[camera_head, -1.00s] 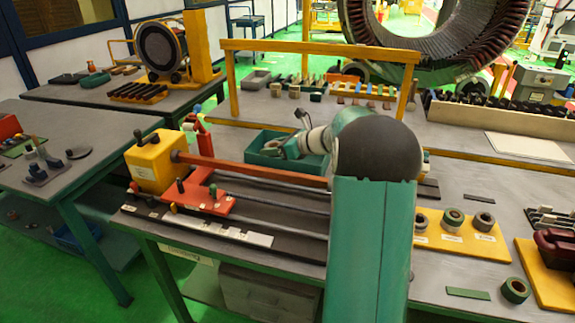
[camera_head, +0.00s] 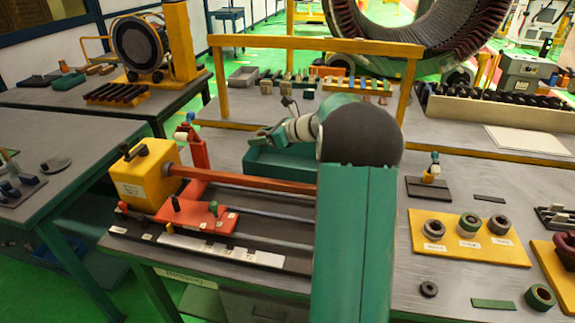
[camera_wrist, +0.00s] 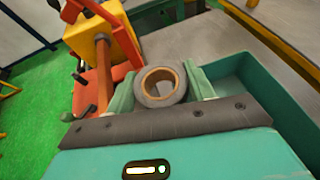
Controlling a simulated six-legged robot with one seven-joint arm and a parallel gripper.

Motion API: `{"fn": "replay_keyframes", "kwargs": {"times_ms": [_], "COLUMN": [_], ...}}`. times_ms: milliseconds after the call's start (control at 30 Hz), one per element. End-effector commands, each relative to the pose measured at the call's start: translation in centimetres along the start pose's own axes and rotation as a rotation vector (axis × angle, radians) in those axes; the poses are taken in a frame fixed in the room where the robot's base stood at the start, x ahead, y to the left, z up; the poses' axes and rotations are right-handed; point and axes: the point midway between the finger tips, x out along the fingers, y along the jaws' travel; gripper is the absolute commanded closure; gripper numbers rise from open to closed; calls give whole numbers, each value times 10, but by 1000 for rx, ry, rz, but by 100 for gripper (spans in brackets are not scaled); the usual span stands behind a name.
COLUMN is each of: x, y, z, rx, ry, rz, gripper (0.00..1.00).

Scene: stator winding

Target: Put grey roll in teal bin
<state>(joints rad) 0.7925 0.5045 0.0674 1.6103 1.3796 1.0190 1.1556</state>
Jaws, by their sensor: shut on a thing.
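My gripper (camera_wrist: 158,92) is shut on the grey roll (camera_wrist: 146,98), with a green finger on each side of it in the wrist view. The roll's round hole and brown inner core face the wrist camera. The teal bin (camera_wrist: 292,92) is to the right of the roll there, and grey tabletop shows behind the roll. In the head view my gripper (camera_head: 265,135) is above the bin's (camera_head: 283,172) back left part. I cannot make out the held roll there. The bin's right side is hidden behind my arm.
A yellow block (camera_head: 150,175) with a red bar (camera_head: 245,180) stands in front of the bin. A yellow frame (camera_head: 315,46) rises behind it. A yellow board (camera_head: 460,250) with three rolls lies at right. A dark ring (camera_head: 428,289) and green roll (camera_head: 540,297) lie nearer.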

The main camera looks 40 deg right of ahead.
Motion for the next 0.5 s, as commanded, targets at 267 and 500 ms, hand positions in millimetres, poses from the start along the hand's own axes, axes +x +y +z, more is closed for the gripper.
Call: {"fn": "replay_keyframes", "kwargs": {"times_ms": [267, 500], "x": [-6, -4], "y": [-53, -98], "z": [-32, -67], "rx": [4, 6], "ry": [2, 2], "rz": [-1, 0], "gripper": [70, 70]}}
